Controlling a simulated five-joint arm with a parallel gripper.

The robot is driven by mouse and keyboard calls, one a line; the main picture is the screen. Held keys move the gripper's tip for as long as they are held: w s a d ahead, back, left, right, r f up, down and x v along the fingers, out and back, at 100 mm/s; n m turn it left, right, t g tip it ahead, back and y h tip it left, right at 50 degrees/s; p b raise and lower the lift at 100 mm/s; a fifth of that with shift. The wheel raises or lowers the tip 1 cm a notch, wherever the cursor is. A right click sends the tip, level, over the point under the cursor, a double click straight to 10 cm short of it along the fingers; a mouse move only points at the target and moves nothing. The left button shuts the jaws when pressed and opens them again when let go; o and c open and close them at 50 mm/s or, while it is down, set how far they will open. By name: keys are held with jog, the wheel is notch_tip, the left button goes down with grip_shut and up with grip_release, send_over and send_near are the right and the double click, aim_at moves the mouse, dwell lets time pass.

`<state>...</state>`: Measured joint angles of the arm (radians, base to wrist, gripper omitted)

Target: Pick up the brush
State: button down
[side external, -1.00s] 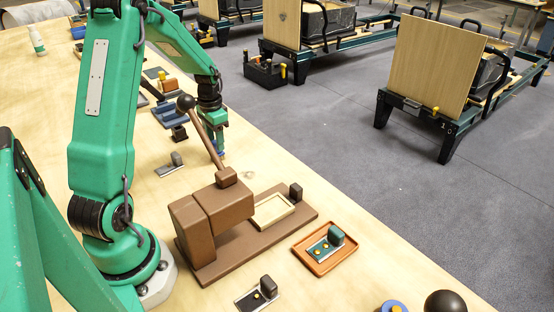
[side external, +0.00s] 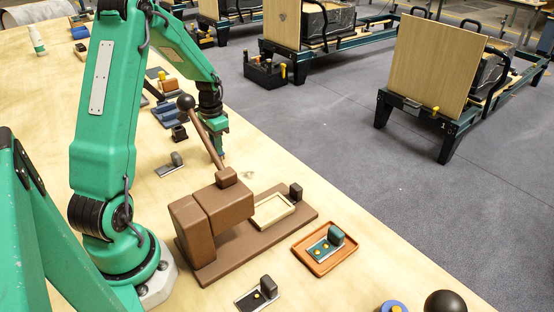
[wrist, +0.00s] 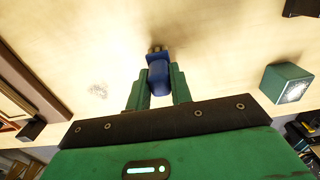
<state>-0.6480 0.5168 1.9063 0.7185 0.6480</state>
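The brush (wrist: 158,75) is a small blue piece with a dark yellowish-brown tip at its far end. In the wrist view it lies in line between the two green fingers of my gripper (wrist: 158,80). The fingers stand close along both its sides; I cannot tell whether they press on it. In the side view my gripper (side external: 221,153) is low over the wooden bench, just behind the brown lever press, and the brush is mostly hidden there.
The brown lever press (side external: 225,205) stands close in front of my gripper, its ball-ended lever leaning up beside my arm. A brown tray (side external: 330,268) with a green-topped piece lies right of it. A small grey-handled piece (side external: 170,165) lies left of my gripper. The bench edge is close on the right.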

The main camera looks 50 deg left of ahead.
jog(key=shift+r, duration=0.15)
notch_tip(320, 180, up, 10)
jog(key=shift+f, duration=0.1)
dwell(0.7)
dwell(0.4)
jog(key=shift+w+d+f, duration=0.1)
jog(key=shift+w+d, duration=0.1)
jog(key=shift+d, duration=0.3)
jog(key=w+d+f, duration=0.2)
jog(key=w+d, duration=0.1)
jog(key=d, duration=1.1)
jog(key=shift+d, duration=0.15)
